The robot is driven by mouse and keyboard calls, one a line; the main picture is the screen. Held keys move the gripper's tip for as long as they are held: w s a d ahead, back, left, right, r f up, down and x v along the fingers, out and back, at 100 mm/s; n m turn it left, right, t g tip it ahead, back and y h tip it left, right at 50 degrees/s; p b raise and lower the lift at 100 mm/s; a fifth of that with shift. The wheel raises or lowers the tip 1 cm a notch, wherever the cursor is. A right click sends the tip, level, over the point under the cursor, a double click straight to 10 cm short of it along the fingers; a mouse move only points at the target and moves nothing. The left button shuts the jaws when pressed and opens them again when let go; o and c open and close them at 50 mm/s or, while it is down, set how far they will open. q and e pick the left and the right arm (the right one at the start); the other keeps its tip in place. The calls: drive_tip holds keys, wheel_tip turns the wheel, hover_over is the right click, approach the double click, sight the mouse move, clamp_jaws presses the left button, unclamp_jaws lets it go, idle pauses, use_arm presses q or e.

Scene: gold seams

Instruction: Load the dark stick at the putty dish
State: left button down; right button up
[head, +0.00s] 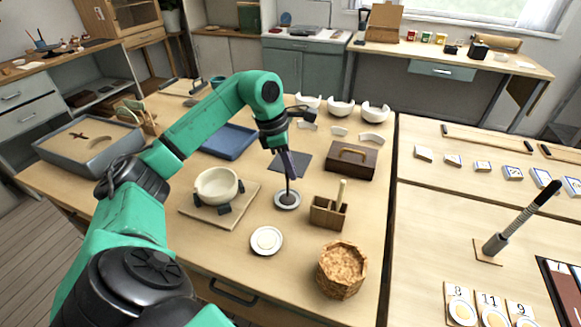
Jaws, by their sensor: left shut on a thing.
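My left gripper (286,152) points down over the middle of the table, shut on the thin dark stick (289,185). The stick stands nearly upright, and its lower end is at a small round dish with a pale rim and grey middle (287,200), which I take as the putty dish. I cannot tell whether the tip touches what is in it. A second dish, white with a cream middle (266,240), lies nearer to me. A cream bowl (217,186) sits on dark supports on a wooden board (188,210). My right gripper is not in view.
A wooden holder (328,213) with a pale upright stick and a woven basket (341,270) stand to the right. A brown box (348,161), a dark square mat (300,163) and a blue tray (229,141) lie behind. Pale bowls and shards line the back.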

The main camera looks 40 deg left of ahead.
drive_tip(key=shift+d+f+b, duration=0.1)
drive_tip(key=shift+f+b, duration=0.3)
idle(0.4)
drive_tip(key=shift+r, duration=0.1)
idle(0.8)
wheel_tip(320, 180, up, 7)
drive_tip(key=p, duration=0.7)
idle(0.5)
